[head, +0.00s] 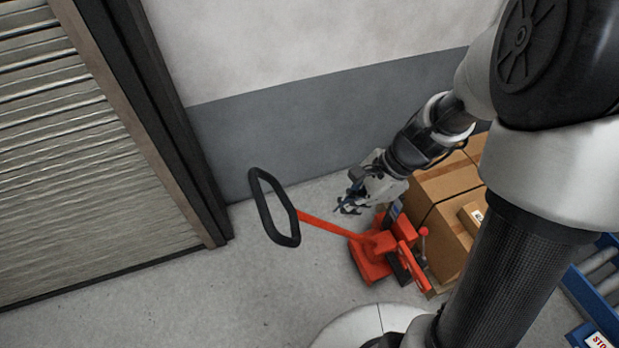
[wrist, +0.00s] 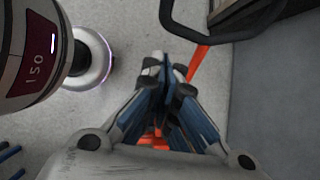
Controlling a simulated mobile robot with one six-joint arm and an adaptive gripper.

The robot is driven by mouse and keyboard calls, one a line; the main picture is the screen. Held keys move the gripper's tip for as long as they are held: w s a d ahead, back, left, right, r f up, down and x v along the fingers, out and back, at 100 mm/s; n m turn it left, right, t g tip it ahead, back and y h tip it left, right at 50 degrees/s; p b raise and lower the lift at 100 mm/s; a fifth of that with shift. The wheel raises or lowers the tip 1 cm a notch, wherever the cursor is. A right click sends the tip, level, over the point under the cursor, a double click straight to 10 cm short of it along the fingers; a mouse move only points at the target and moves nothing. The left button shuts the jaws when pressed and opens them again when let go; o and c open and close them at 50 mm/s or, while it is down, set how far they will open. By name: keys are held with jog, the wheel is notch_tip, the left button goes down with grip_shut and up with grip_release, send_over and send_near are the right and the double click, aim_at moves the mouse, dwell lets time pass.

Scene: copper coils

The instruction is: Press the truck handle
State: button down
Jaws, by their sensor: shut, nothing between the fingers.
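The truck handle (head: 274,207) is a black loop on a red-orange bar (head: 330,227) that leans up and left from the red pallet truck base (head: 371,258). In the wrist view the black loop (wrist: 222,40) shows at the top, ahead of my fingertips, with the red bar (wrist: 199,62) running down behind them. My gripper (head: 350,204) is shut and empty. It is to the right of the loop, apart from it in the head view, and near the truck's bar. The wrist view shows the closed fingertips (wrist: 168,75) pointing up the picture. The lower bar is partly hidden behind my gripper.
Cardboard boxes (head: 443,203) are stacked on the truck behind and right of my gripper. A grey and white wall (head: 290,125) stands behind. A slatted shutter (head: 85,160) is on the left. Blue-framed equipment (head: 597,290) is at the lower right. The floor (head: 190,300) left of the truck is clear.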

jog(key=shift+f+m, duration=0.4)
jog(key=shift+f, duration=0.25)
jog(key=a+r+b+x, duration=0.1)
jog(key=b+x, duration=0.5)
jog(key=x, duration=0.7)
jog(key=shift+a+f, duration=0.25)
jog(key=shift+a, duration=0.25)
jog(key=shift+s, duration=0.15)
